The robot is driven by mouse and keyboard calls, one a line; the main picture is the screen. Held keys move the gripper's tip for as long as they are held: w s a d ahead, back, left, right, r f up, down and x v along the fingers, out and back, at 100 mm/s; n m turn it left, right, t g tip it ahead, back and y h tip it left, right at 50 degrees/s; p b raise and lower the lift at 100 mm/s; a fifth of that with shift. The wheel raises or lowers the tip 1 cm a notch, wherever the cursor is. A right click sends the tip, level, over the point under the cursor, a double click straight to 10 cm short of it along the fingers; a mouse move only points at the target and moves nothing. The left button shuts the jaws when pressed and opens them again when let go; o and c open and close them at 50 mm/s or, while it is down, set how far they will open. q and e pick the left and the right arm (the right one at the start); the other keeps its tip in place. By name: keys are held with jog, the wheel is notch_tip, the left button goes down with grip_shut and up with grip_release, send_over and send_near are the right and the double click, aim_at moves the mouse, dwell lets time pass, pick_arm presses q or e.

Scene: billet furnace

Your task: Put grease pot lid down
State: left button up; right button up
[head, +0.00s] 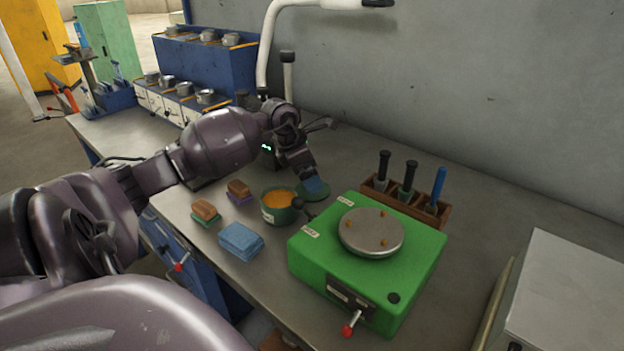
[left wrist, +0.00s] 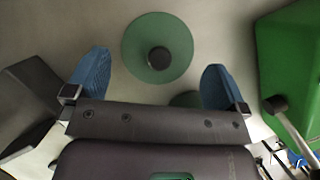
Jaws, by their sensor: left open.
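The grease pot lid (left wrist: 140,62), a round green disc with a dark knob, lies flat, knob up, on the bench. It also shows in the head view (head: 322,196), partly covered by my gripper. My left gripper (left wrist: 154,72) is open, its blue fingertips apart on either side of the lid, touching neither edge in the wrist view. In the head view my left gripper (head: 314,185) is low over the lid. The green grease pot (head: 270,215) stands uncovered to the left of the lid, with orange grease inside. My right gripper is not in view.
A green machine with a round metal plate (head: 320,245) stands close on the right. A wooden rack (head: 405,200) holds several handled tools behind it. Bench toward the wall is clear.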

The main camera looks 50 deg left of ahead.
pick_arm(q)
jog(key=p+v, duration=0.1)
jog(key=v, duration=0.8)
dwell(0.3)
